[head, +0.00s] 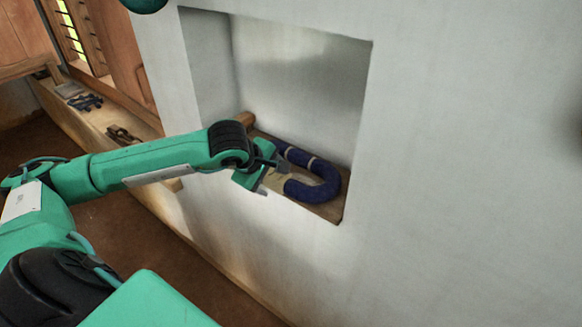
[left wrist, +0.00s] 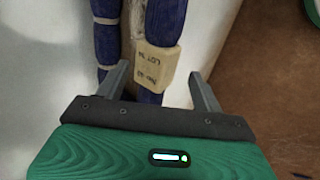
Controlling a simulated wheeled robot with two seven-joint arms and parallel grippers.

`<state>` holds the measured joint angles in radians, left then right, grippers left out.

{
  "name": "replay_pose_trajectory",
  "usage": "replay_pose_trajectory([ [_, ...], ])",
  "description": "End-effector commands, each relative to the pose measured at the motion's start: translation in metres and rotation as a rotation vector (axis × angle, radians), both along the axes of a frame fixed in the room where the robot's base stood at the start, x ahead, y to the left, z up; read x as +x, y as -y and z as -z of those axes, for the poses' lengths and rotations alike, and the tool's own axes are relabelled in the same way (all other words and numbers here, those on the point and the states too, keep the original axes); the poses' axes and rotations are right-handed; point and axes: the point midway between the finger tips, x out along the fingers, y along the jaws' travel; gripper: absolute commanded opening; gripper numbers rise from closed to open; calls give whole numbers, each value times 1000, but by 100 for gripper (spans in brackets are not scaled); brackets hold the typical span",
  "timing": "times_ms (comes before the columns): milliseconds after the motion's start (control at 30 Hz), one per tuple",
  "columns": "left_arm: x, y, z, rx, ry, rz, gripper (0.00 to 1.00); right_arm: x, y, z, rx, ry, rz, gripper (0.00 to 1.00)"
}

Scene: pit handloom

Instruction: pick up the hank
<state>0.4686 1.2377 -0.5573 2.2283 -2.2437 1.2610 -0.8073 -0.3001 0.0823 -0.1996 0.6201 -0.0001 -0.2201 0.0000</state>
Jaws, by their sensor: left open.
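The hank (head: 326,186) is a thick dark blue loop with pale ties, lying on the wooden floor of a wall niche. In the left wrist view the hank (left wrist: 108,42) shows as two blue strands, with a pale lettered tag (left wrist: 155,66) on the right one. My left gripper (head: 268,178) is at the niche opening, at the near left end of the hank. In the left wrist view its two fingers (left wrist: 160,85) are apart, with the tagged strand ahead of and between them. Whether they touch it cannot be told. My right gripper is not in view.
The niche (head: 300,85) has white walls on its sides and back, and a wooden sill (head: 325,210). A wooden piece (head: 246,119) lies in its back left corner. A ledge (head: 110,118) with small tools runs along the left wall.

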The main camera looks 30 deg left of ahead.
Motion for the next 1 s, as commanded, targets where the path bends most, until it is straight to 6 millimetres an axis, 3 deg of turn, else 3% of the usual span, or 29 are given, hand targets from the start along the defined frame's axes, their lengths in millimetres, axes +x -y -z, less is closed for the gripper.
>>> replay_pose_trajectory([
  [233, 18, 8, 18, -3, -3, 1, 68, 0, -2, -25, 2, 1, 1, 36],
  [400, 27, 8, 33, -2, -1, 0, 68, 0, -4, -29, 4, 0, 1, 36],
  [633, 28, 8, 36, 0, 1, 1, 68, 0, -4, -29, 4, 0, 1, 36],
  [667, 28, 8, 36, 0, 1, 1, 66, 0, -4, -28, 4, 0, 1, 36],
  [900, 28, 8, 35, -1, 0, 1, 19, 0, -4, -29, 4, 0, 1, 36],
  [1000, 28, 8, 35, -1, 2, 1, 16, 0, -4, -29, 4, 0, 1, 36],
])
